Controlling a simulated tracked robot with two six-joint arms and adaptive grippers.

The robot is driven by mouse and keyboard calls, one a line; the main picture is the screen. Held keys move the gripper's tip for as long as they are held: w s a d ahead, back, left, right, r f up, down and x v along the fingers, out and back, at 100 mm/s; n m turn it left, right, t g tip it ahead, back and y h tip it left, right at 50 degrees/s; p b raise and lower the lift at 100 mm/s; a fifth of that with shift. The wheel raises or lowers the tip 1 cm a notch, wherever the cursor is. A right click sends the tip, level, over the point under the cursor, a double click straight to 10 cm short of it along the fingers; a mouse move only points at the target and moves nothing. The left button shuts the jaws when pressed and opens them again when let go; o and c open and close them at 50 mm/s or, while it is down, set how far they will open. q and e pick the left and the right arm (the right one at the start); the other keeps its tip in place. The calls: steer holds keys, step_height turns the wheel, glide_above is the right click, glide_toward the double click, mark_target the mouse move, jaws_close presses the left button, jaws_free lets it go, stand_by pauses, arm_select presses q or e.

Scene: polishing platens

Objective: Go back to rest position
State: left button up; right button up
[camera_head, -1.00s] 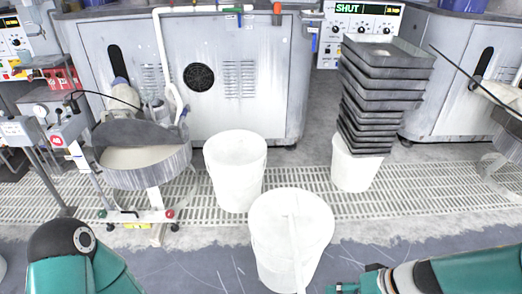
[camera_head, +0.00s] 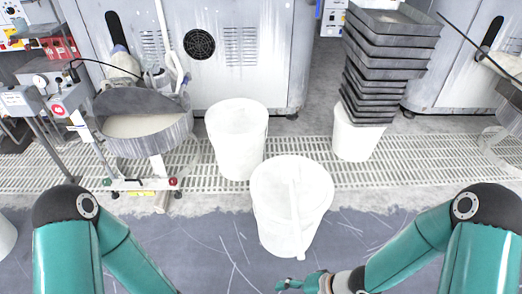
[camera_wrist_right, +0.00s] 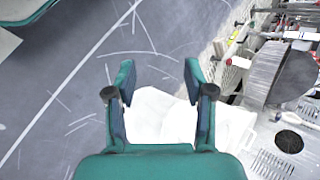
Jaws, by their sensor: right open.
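My right gripper (camera_head: 300,285) shows at the bottom of the head view, just below the front white bucket (camera_head: 272,205). In the right wrist view the right gripper (camera_wrist_right: 158,85) has its two fingers spread wide, with nothing held between them. White bucket surfaces (camera_wrist_right: 165,112) show behind and between the fingers. My left arm comes in at the lower left of the head view and runs out of the bottom edge. Its gripper is out of the picture.
A white stick (camera_head: 296,200) stands in the front bucket. A second white bucket (camera_head: 238,145) is behind it. Stacked dark trays (camera_head: 385,65) sit on a third bucket (camera_head: 352,140). A round basin (camera_head: 145,135) on a stand is at left.

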steer(key=s+d+f+n+g+h, duration=0.1)
steer(key=s+d+f+n+h, duration=0.1)
steer(key=s+d+f+h, duration=0.35)
step_height(320, 180, up, 33)
steer(key=n+y+p, duration=0.1)
steer(key=p, duration=3.3)
steer(key=shift+s+a+f+n, duration=0.2)
steer(key=shift+a+n, duration=0.1)
steer(key=shift+a, duration=0.1)
